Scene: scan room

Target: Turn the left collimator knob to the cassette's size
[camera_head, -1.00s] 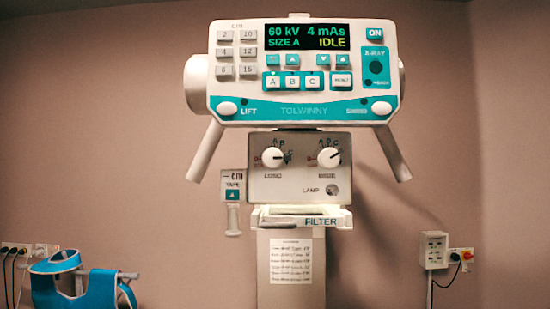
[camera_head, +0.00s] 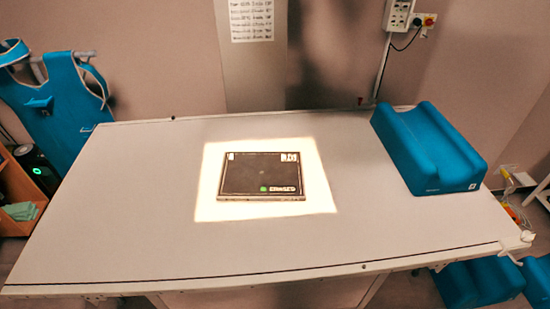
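The black cassette (camera_head: 258,176) lies flat on the table, with white markings and a green dot on its face. A bright, roughly square light field (camera_head: 215,207) surrounds it and extends past its edges on all sides. The white table (camera_head: 120,240) fills much of the view. The collimator and its left knob are out of view now; only the grey column (camera_head: 252,75) with a printed sheet (camera_head: 251,18) shows at the top. Neither of my grippers is in view.
A blue grooved foam block (camera_head: 428,150) stands at the table's right. More blue blocks (camera_head: 485,280) are below at the right. A blue apron (camera_head: 60,105) hangs at the left, near a dark cylinder (camera_head: 35,168). The table's left and front are clear.

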